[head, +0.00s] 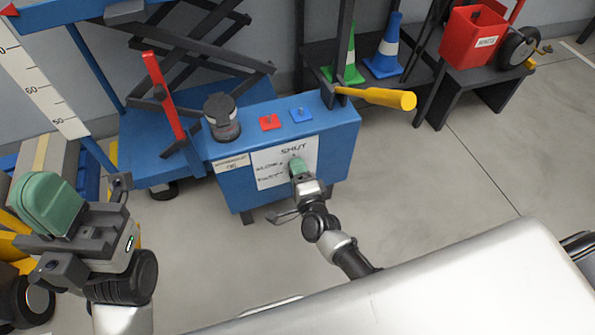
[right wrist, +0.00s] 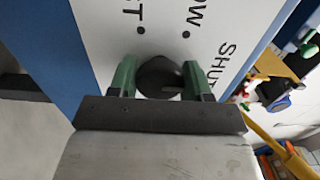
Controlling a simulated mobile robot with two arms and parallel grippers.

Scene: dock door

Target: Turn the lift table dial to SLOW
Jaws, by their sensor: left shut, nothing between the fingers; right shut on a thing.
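The dial (right wrist: 158,72) is a dark round knob on a white label plate on the front of a blue box. The plate (head: 267,181) reads SHUT at the top, with SLOW and FAST at the left, each with a dot. My right gripper (head: 296,166) is shut on the dial; its green fingers (right wrist: 161,80) stand on either side of the knob in the right wrist view. The fingers hide the knob in the head view, and I cannot tell where its pointer aims. My left gripper (head: 48,204) is shut and empty at the far left.
A red lever (head: 164,95) stands left.

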